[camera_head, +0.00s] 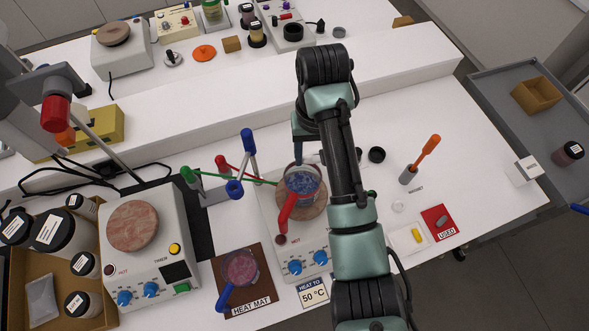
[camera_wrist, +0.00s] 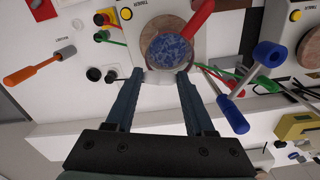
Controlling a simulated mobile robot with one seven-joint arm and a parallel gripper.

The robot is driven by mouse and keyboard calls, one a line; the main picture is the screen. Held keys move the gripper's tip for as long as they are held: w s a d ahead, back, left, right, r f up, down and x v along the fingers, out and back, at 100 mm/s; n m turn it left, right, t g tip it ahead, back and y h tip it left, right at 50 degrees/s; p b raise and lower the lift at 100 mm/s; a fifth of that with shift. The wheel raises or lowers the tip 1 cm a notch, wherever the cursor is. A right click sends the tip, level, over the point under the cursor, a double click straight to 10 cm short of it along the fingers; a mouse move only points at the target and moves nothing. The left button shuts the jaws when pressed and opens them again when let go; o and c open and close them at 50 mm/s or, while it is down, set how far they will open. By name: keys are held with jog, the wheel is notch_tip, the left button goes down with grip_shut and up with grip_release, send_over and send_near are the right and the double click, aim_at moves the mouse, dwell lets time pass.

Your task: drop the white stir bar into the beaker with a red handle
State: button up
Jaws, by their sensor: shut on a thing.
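The beaker with a red handle (camera_head: 301,180) holds blue contents and is over the round top of the middle hot plate (camera_head: 317,205). It also shows in the wrist view (camera_wrist: 169,50), its red handle pointing up and right. My gripper (camera_wrist: 160,76) has its two fingers apart, one on each side of the beaker's near part, shut on it. In the head view my arm partly covers this spot. I cannot tell whether the beaker touches the plate. I cannot make out a white stir bar; a yellow bar (camera_head: 417,235) lies on a white tray, and a grey bar (camera_head: 441,221) on a red card.
A beaker with a blue handle (camera_head: 240,268) stands on the brown heat mat (camera_head: 262,306). An orange-handled tool (camera_head: 425,152) stands right. Another hot plate (camera_head: 150,250) is left.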

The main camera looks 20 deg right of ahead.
aim_at(312, 169)
jog(key=shift+s+f, duration=0.25)
jog(key=shift+f, duration=0.3)
notch_tip(312, 169, down, 5)
jog(key=shift+w+r, duration=0.1)
jog(key=o, duration=1.4)
jog(key=shift+r, duration=0.15)
